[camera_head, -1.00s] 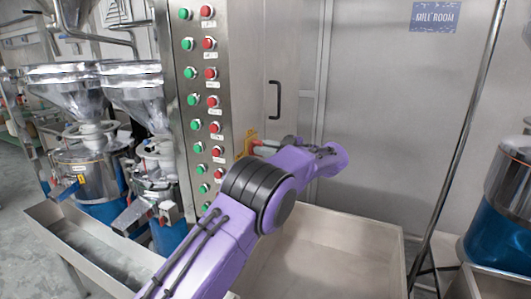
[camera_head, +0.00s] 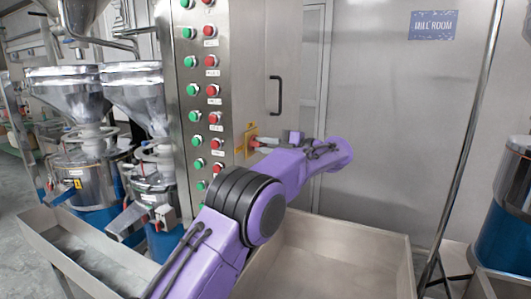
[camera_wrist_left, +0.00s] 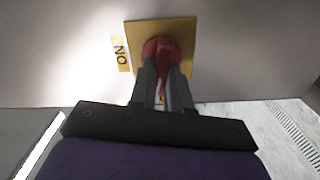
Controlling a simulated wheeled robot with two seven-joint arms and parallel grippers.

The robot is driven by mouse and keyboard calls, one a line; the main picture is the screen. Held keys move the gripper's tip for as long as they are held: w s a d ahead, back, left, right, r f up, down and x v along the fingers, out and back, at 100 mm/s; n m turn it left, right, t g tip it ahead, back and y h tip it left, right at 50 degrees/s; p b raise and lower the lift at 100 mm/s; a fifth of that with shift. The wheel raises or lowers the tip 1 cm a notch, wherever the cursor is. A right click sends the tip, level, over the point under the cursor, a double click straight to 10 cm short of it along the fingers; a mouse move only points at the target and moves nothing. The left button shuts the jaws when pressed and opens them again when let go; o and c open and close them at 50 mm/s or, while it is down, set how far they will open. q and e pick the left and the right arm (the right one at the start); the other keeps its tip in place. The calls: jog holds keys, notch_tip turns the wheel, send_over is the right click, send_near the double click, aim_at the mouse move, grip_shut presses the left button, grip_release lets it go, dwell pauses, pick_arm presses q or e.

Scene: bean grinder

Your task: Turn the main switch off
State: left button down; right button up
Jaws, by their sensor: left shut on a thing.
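The main switch is a red rotary knob (camera_wrist_left: 161,48) on a yellow plate (camera_wrist_left: 187,32), with a yellow "ON" label (camera_wrist_left: 121,54) beside it in the left wrist view. In the head view its yellow plate (camera_head: 250,131) sits on the side of the steel control cabinet. My left gripper (camera_wrist_left: 162,66) is shut on the red knob, its two grey fingers on either side of it. In the head view the left gripper (camera_head: 257,143) reaches the plate from the right. The fingers hide the lower part of the knob. My right gripper is not in view.
The cabinet front (camera_head: 229,100) carries rows of green and red buttons. A black door handle (camera_head: 275,95) is above the switch. A steel trough (camera_head: 350,240) lies below my left arm. Grinders (camera_head: 90,180) stand at left, and a thin metal pole (camera_head: 465,150) at right.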

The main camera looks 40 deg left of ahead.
pick_arm(q)
jog(key=shift+f+n+b, duration=0.1)
jog(key=shift+n+b, duration=0.7)
jog(key=shift+n, duration=0.7)
jog(key=c, duration=1.1)
grip_release()
jog(key=v, duration=1)
jog(key=shift+d, duration=0.2)
